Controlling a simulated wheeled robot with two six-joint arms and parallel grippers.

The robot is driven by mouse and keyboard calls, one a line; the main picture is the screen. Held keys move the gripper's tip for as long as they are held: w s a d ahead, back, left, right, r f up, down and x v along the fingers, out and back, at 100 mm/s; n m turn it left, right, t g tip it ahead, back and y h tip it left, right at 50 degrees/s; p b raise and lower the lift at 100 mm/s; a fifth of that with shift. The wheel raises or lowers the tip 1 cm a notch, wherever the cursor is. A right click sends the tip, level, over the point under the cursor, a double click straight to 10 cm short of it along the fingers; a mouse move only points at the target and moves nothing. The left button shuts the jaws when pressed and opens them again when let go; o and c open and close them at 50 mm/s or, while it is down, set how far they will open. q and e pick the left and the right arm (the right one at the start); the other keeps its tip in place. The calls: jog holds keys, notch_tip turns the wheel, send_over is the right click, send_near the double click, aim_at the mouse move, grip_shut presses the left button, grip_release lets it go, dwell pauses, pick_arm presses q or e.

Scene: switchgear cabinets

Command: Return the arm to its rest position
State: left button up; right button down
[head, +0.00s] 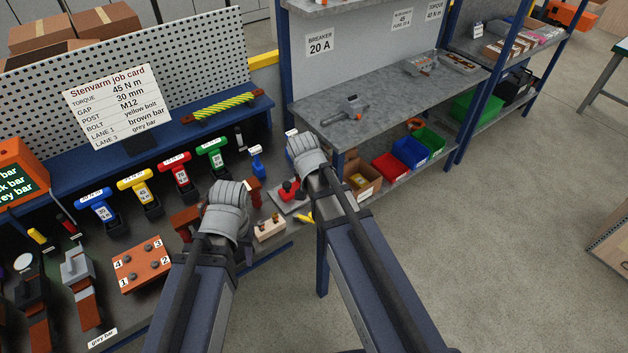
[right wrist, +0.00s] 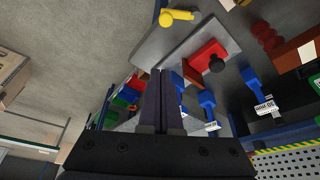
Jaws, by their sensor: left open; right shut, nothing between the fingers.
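My left arm comes in from the bottom of the head view, and my left gripper (head: 226,212) is over the front of the workbench (head: 100,262). Its wrist hides most of the fingers; it is open, and I see nothing held. My right arm reaches up beside it, with its wrist (head: 308,158) near the bench's right end. In the right wrist view my right gripper (right wrist: 161,78) has its two dark fingers together with nothing between them. Below it lie a grey plate (right wrist: 165,40) and a red block (right wrist: 207,58) with a black knob.
The bench holds several coloured T-handle tools (head: 137,187), an orange numbered block (head: 142,264) and a job card (head: 118,102). A blue-framed shelf (head: 385,105) with bins stands just beyond my right wrist. The floor (head: 500,260) at the right is clear.

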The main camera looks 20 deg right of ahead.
jog(key=s+a+f+n+g+b, duration=0.1)
jog(key=s+a+f+n+b, duration=0.2)
jog(key=s+a+n, duration=0.2)
jog(key=s+a+f+n+g+y+b, duration=0.1)
jog(key=s+a+f+n+g+b, duration=0.1)
jog(key=s+a+n, duration=0.4)
jog(key=s+a+f+b, duration=0.1)
jog(key=s+f, duration=0.1)
jog(key=s, duration=0.3)
jog(key=shift+s+f+g, duration=0.2)
jog(key=shift+f+g, duration=0.1)
